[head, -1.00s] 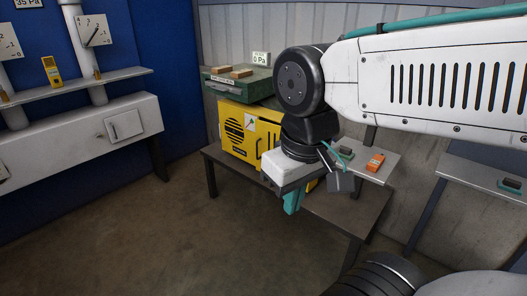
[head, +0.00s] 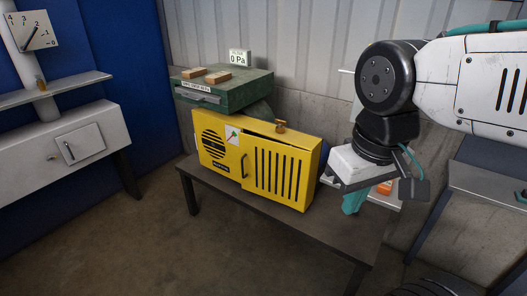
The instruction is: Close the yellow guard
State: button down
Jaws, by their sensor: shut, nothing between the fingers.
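The yellow guard (head: 278,175) is a slotted panel with a dark handle on the front of a yellow box (head: 213,145) on a dark table. A dark gap runs along the panel's top edge, and the panel looks slightly ajar; how far it stands out is hard to tell. My gripper (head: 353,203) is to the right of the box, apart from it, with its teal fingers pointing down. The fingers are shut and empty.
A green case (head: 222,97) with wooden blocks on top stands behind the box. A 0 Pa display (head: 239,58) is at the back wall. The dark table (head: 310,232) is bare in front. A shelf with an orange item (head: 384,188) is partly behind my gripper.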

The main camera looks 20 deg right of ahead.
aim_at(275, 171)
jog(key=u, duration=0.05)
jog(key=i, duration=1.1)
jog(key=u, duration=0.45)
